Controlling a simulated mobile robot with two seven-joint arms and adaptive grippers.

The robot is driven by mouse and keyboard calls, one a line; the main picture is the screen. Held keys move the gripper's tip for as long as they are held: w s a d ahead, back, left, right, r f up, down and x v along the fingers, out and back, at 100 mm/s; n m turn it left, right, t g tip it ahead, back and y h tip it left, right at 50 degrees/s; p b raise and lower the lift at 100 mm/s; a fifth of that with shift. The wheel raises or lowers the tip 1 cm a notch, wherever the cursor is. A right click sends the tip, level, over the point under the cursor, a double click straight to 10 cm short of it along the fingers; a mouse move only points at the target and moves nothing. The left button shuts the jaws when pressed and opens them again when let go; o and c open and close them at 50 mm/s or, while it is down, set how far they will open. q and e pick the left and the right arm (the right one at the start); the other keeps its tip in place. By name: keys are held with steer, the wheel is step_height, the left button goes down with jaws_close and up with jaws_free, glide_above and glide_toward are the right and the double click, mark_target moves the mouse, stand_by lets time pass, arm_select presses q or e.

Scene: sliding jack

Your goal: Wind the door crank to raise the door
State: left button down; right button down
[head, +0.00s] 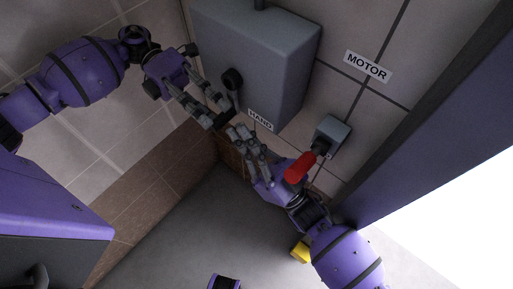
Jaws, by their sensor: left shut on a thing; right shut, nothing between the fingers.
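The door crank (232,80) is a black hub with a thin arm on the front of a grey box (262,50) on the tiled wall. My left gripper (217,112) reaches in from the upper left and is shut on the crank's dark handle, which its fingers partly hide. My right gripper (238,133) comes up from the lower right. It is shut and empty, just below the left gripper and near the HAND label (260,120). I cannot clearly make out the door itself.
A smaller grey box (332,132) with a red lever (299,167) is on the wall below the MOTOR label (368,67), close to my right wrist. A yellow object (300,250) shows beside my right arm. The grey floor (190,235) looks clear. A bright opening (450,220) is at lower right.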

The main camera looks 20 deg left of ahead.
arm_select(q)
steer(key=shift+s+a+f, duration=0.1)
steer(key=shift+s+f, duration=0.05)
steer(key=shift+f, duration=0.45)
steer(key=shift+s+a+f, duration=0.1)
steer(key=shift+f, duration=0.45)
arm_select(e)
steer(key=shift+w+a+r, duration=0.15)
steer(key=shift+a+r, duration=0.1)
steer(key=shift+a, duration=0.15)
steer(key=shift+w+a+f, duration=0.15)
steer(key=shift+a+f, duration=0.3)
steer(key=shift+a, duration=0.05)
arm_select(q)
steer(key=c, duration=2)
jaws_free()
steer(key=o, duration=0.3)
steer(key=shift+d, duration=0.1)
steer(key=shift+o, duration=0.7)
steer(key=shift+w, duration=0.15)
arm_select(e)
steer(key=shift+w+f, duration=0.25)
arm_select(q)
steer(key=shift+r, duration=0.1)
arm_select(e)
steer(key=shift+r, duration=0.2)
arm_select(q)
steer(key=shift+r, duration=0.1)
